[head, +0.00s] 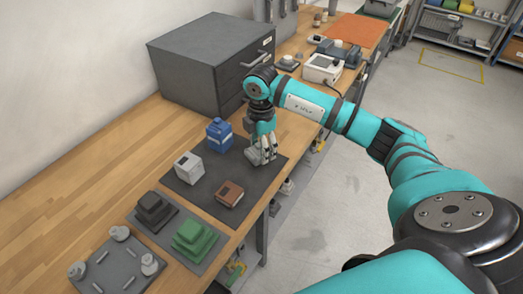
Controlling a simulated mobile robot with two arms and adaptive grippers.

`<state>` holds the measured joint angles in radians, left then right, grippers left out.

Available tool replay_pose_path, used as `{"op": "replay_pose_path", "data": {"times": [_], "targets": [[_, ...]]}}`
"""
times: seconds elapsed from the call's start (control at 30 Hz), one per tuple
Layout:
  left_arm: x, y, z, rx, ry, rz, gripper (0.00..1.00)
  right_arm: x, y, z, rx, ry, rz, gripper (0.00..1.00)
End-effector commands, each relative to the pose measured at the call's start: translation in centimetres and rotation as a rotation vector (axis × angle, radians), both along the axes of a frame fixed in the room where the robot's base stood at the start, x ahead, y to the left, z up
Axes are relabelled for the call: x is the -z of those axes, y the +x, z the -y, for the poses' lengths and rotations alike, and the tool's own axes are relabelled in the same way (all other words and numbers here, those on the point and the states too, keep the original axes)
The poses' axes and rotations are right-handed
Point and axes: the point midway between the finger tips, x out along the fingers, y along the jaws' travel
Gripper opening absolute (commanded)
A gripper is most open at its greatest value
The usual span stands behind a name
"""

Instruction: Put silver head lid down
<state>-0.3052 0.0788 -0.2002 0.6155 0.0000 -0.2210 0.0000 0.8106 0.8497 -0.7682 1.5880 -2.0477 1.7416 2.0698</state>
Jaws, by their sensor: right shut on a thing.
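My right gripper (262,154) is over the far right part of the dark mat (180,183), beside the blue bottle-like part (220,135). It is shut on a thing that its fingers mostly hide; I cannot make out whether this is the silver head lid. A light grey box-shaped part (189,166) and a brown block (229,193) stand on the mat, to the left of and below the gripper. My left gripper is not in view.
A grey drawer cabinet (195,62) stands at the back. A tray with black (155,207) and green (194,236) stepped blocks and several small light parts (119,233) are nearer. The wooden bench (100,170) is clear at left.

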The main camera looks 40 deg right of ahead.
Motion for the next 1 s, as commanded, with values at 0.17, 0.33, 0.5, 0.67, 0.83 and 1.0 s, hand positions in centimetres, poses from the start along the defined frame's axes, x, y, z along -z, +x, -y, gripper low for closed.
{"op": "replay_pose_path", "data": {"times": [0.17, 0.33, 0.5, 0.67, 0.83, 1.0], "targets": [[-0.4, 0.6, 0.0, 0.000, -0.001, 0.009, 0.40, 0.4, 0.5, 0.3, -0.001, 0.001, -0.001, 0.17], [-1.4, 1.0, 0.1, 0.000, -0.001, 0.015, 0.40, 2.6, 0.4, 0.3, -0.001, 0.001, -0.004, 0.17], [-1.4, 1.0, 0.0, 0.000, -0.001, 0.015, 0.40, 3.6, 0.5, 0.3, -0.001, 0.000, 0.002, 0.17], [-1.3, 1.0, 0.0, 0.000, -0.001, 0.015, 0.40, 3.6, 0.5, 0.3, -0.001, 0.000, 0.002, 0.17], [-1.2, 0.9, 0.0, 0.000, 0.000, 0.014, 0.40, 3.9, 0.5, 0.3, -0.001, 0.000, 0.001, 0.60], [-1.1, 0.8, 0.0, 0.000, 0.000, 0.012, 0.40, 3.9, 0.5, 0.3, -0.001, 0.000, 0.001, 0.77]]}}
